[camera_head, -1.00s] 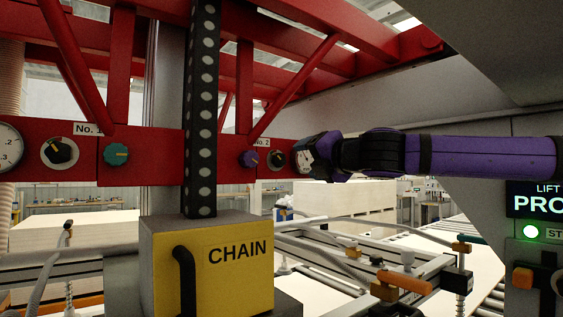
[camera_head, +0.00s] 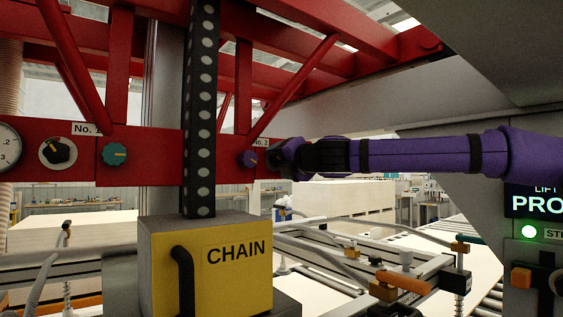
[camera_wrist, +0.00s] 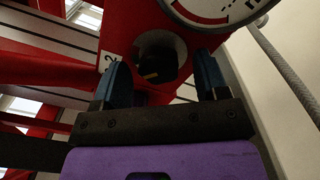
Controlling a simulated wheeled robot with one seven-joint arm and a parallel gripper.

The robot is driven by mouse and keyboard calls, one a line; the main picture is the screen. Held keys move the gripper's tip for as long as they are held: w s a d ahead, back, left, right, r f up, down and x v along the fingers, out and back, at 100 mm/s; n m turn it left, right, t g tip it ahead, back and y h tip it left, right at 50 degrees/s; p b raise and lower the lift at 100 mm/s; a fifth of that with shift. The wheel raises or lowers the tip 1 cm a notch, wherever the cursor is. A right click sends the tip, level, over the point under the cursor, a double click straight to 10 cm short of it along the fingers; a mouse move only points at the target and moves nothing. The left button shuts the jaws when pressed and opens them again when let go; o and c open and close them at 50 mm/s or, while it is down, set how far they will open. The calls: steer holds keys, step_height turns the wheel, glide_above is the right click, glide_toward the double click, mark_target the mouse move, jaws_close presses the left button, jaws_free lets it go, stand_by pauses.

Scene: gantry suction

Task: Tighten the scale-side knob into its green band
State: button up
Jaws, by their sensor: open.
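In the wrist view a black knob (camera_wrist: 154,58) with a small yellowish mark sits on a grey round plate on the red beam, beside a white dial (camera_wrist: 215,8) with a red arc. My gripper (camera_wrist: 163,72) is open, with one blue finger on each side of the knob; I cannot tell if they touch it. No green band can be made out around this knob. In the head view my gripper (camera_head: 280,160) is at the red beam's right end, beside the No. 2 label (camera_head: 260,142), and hides this knob and dial.
A purple knob (camera_head: 248,158) is just left of my gripper. Farther left are a teal knob (camera_head: 115,154), a black knob (camera_head: 57,152) and a dial (camera_head: 7,146). A dark perforated chain strip (camera_head: 202,100) rises from the yellow CHAIN box (camera_head: 212,260).

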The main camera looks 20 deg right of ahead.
steer(key=c, duration=0.9)
steer(key=shift+m, duration=1.1)
steer(key=o, duration=0.9)
